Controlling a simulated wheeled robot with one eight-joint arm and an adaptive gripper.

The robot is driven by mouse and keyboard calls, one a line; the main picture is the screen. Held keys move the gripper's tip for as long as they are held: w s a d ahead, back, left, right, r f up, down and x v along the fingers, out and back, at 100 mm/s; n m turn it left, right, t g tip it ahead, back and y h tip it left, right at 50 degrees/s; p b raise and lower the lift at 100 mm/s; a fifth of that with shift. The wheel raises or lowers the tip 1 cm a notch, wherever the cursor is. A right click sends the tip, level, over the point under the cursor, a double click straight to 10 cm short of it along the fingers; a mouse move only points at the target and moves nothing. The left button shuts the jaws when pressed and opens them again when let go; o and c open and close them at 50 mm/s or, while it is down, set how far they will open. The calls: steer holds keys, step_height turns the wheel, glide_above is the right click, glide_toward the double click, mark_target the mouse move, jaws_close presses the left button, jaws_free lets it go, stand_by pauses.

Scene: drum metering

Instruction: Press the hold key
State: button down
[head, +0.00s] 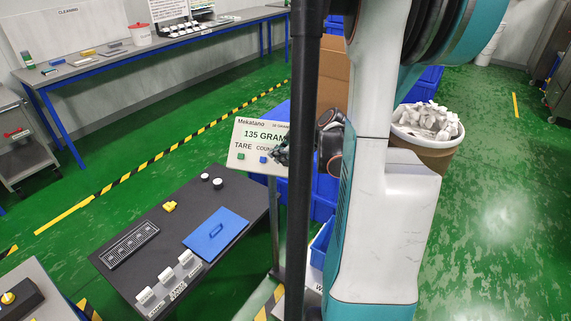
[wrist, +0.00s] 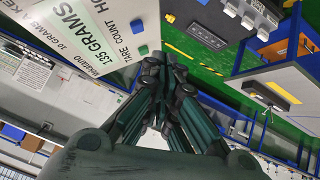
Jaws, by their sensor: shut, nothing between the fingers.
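The scale's display panel (head: 245,157) stands behind the dark table in the head view, reading 135 GRAMS. Its green key (head: 241,156) sits under TARE and its blue key (head: 263,160) under COUNT. My gripper (head: 281,153) is at the panel's right part, shut and empty, and covers the place right of COUNT; I cannot tell whether it touches. The hold key is not visible. In the wrist view the panel (wrist: 60,45) is tilted at upper left, with the green key (wrist: 143,50) beside my closed fingertips (wrist: 165,65); the HOLD lettering is cut off at the top edge.
A black table (head: 165,222) with a blue lid (head: 215,232), a yellow piece (head: 169,206) and white labelled blocks stands in front. A drum (head: 427,140) of white pieces is behind my arm at right. A dark vertical post crosses the head view. Green floor is open at right.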

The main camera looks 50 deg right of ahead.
steer(key=shift+w+d+f+b, duration=0.45)
steer(key=shift+d+f+b, duration=0.3)
steer(key=shift+d+f, duration=0.2)
steer(key=shift+w+d+f+b, duration=0.4)
steer(key=shift+d+f+b, duration=0.45)
steer(key=shift+f, duration=0.25)
steer(key=shift+w+d+f+b, duration=0.45)
steer(key=shift+d+f+b, duration=0.25)
steer(key=shift+d+f, duration=0.3)
steer(key=shift+w+d+f+b, duration=0.1)
steer(key=shift+d+f+b, duration=0.1)
steer(key=shift+f+b, duration=0.1)
steer(key=shift+w+d+f, duration=0.15)
steer(key=shift+d+f, duration=0.1)
stand_by(0.4)
steer(key=shift+s+a+r, duration=0.25)
steer(key=shift+a+r, duration=0.25)
steer(key=shift+r, duration=0.05)
steer(key=a+r+p, duration=0.1)
steer(key=s+a+r+p, duration=0.1)
steer(key=a+r, duration=0.1)
steer(key=shift+s+a+r+p, duration=0.1)
steer(key=shift+s+r+p, duration=0.15)
steer(key=shift+p, duration=0.15)
